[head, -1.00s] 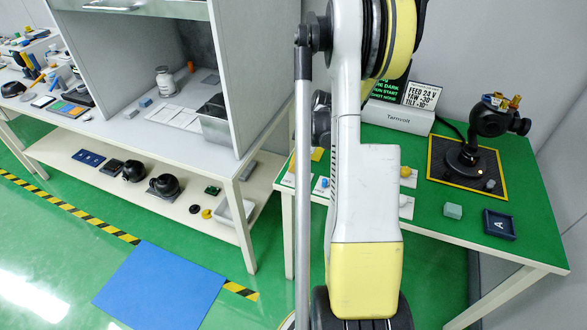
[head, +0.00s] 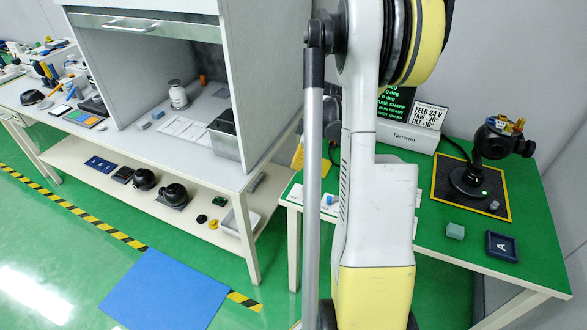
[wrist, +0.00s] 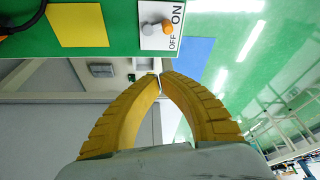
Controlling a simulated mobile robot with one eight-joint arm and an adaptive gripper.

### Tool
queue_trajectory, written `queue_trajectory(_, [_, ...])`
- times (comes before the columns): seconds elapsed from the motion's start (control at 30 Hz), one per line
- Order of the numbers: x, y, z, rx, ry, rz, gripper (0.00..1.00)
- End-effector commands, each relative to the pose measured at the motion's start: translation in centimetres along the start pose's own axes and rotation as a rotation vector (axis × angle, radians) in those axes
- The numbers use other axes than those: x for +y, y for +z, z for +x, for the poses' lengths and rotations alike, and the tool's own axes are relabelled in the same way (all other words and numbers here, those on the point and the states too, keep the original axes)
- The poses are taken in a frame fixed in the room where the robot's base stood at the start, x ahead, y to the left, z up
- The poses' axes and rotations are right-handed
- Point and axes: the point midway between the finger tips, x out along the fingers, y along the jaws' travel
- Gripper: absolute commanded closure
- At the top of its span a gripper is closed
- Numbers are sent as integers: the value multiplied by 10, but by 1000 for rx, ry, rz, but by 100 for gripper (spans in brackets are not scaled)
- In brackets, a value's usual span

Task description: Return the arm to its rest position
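My arm (head: 375,215) stands upright in the middle of the head view, in front of the green table, and hides part of it. My gripper is not visible in the head view. In the wrist view my gripper (wrist: 161,75) has its two yellow fingers brought together at the tips, with nothing held between them. Beyond the tips, at the green table's edge, is a white ON/OFF card (wrist: 175,43) with an orange-tipped switch (wrist: 168,26). The fingers look clear of the switch.
A white bench with a hood (head: 245,180) stands left. A blue mat (head: 165,291) lies on open floor.

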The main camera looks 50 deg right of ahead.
Motion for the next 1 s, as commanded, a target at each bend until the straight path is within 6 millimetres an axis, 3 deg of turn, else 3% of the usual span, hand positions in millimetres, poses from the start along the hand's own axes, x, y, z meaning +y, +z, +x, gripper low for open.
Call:
queue_trajectory(0.13, [0,0,-8,0,0,0,100])
queue_trajectory(0.77, [-2,-2,-9,-1,1,1,100])
queue_trajectory(0.87, [-11,-16,-17,-7,11,15,100])
queue_trajectory(1.0, [-49,-63,-42,-24,52,74,100])
